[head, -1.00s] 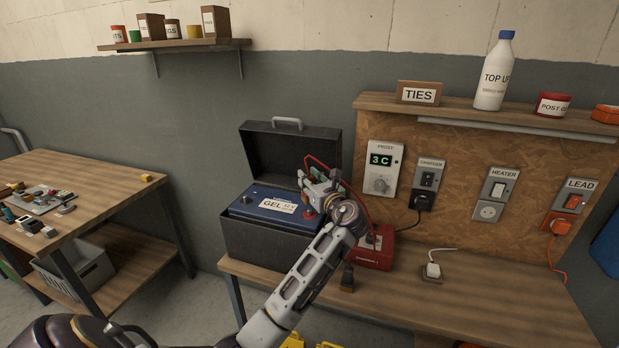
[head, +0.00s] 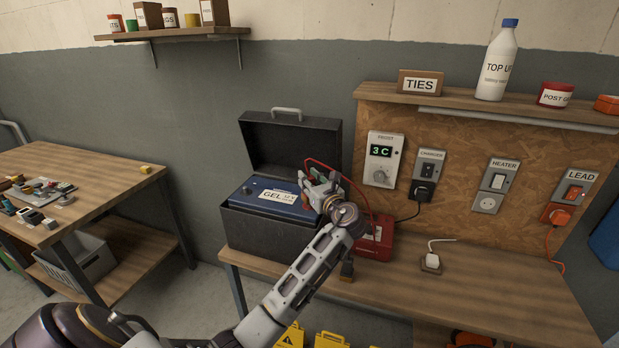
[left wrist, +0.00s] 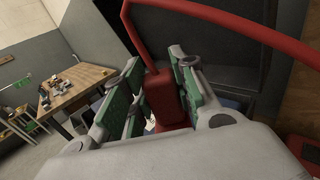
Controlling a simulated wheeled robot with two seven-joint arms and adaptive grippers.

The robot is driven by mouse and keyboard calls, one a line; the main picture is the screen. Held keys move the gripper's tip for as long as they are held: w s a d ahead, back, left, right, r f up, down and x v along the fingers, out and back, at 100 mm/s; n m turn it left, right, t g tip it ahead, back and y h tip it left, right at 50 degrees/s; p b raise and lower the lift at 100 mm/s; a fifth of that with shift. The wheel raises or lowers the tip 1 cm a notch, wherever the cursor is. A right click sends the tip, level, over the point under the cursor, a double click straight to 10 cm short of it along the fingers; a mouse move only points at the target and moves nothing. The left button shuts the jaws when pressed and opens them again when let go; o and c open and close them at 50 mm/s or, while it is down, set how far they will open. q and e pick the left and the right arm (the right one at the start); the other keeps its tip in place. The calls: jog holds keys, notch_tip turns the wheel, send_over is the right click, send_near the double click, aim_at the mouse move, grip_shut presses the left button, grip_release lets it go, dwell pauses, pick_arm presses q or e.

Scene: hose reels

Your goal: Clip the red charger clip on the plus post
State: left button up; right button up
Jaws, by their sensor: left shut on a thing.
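The blue GEL battery (head: 255,202) sits in a dark box with its lid up, at the bench's left end. My left gripper (head: 314,184) is over the battery's right end. In the left wrist view, the green-padded fingers (left wrist: 158,98) are shut on the red charger clip (left wrist: 165,92). The clip's red cable (left wrist: 215,22) arches over to the right. In the head view the cable (head: 352,184) runs down to the red charger (head: 377,242). The gripper hides the plus post and the clip's jaws, so I cannot tell whether they touch. My right gripper is out of view.
The raised lid (head: 290,142) stands close behind the gripper. A panel with switches and sockets (head: 455,160) is at the right. A second table (head: 95,185) is at the left.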

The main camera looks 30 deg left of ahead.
pick_arm(q)
jog(key=shift+f, duration=0.8)
jog(key=shift+f, duration=0.15)
jog(key=o, duration=1.2)
jog(key=shift+c, duration=0.2)
jog(key=v, duration=1.2)
jog(key=shift+s+f, duration=0.1)
